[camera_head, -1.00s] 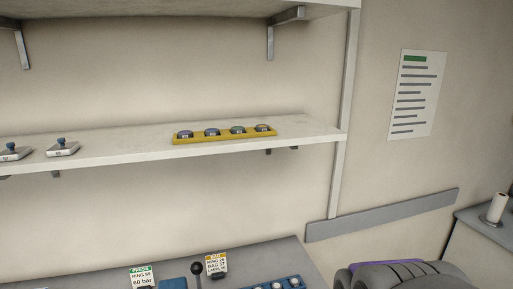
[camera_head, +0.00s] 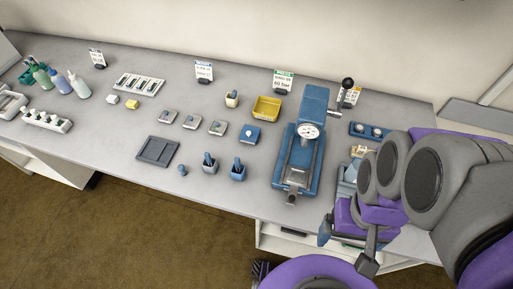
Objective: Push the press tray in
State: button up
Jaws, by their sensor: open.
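The blue press (camera_head: 312,118) stands on the bench right of centre, with a round white gauge on its front and a lever with a black knob at its upper right. The press tray (camera_head: 297,168) is a metal slide low in the press. Its front end with a small grip (camera_head: 291,199) sticks out toward the bench's front edge. My gripper (camera_head: 338,208) is to the right of the tray's front end, near the bench edge, apart from the tray and partly hidden by my purple and grey arm. It is open and I see nothing in it.
A blue rack (camera_head: 370,131) lies to the right. The bench in front of the tray is clear.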

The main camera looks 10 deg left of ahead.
aim_at(296, 177)
jog(key=j+u, duration=0.15)
jog(key=u, duration=0.15)
jog(key=k+l+z, duration=0.1)
jog(key=k+l, duration=0.15)
jog(key=k+l+z, duration=0.1)
jog(key=k+l, duration=0.15)
jog(key=l, duration=0.2)
jog(key=k+l+z, duration=0.15)
jog(key=l, duration=0.25)
jog(key=k, duration=0.1)
